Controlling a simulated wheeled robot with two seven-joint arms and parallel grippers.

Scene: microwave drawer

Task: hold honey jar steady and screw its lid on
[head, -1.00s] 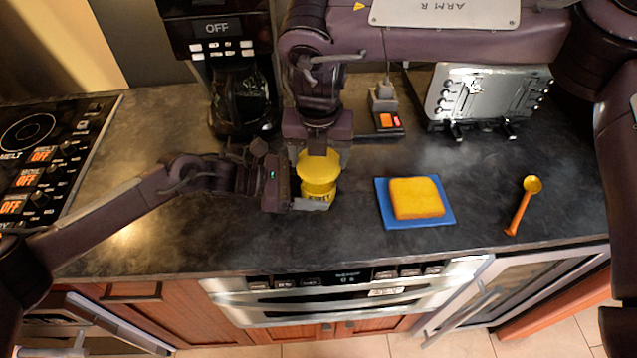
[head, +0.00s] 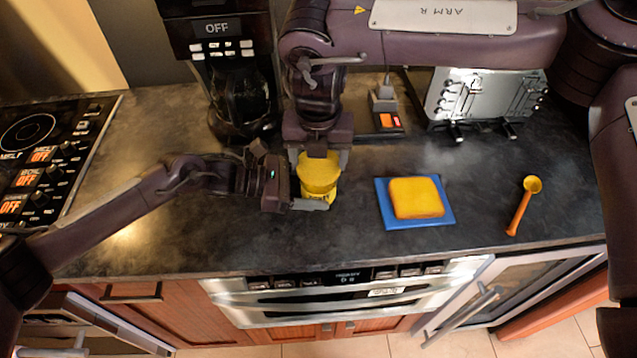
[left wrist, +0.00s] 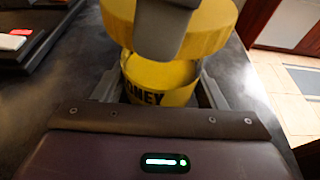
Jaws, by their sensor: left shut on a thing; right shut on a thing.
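The yellow honey jar (left wrist: 158,82) stands on the counter, with part of its label showing in the left wrist view. My left gripper (head: 312,205) is shut on the jar, low down from the left. The wide yellow lid (head: 318,172) is over the jar's mouth, and it also shows in the left wrist view (left wrist: 205,30). My right gripper (head: 319,160) comes down from above and is shut on the lid. A finger of it hides part of the lid in the left wrist view.
A slice of bread (head: 416,197) lies on a blue board (head: 392,218) to the right of the jar. An orange dipper or spoon (head: 522,208) lies farther right. A coffee maker (head: 240,95) and a toaster (head: 480,97) stand behind. The counter's front edge is close in front.

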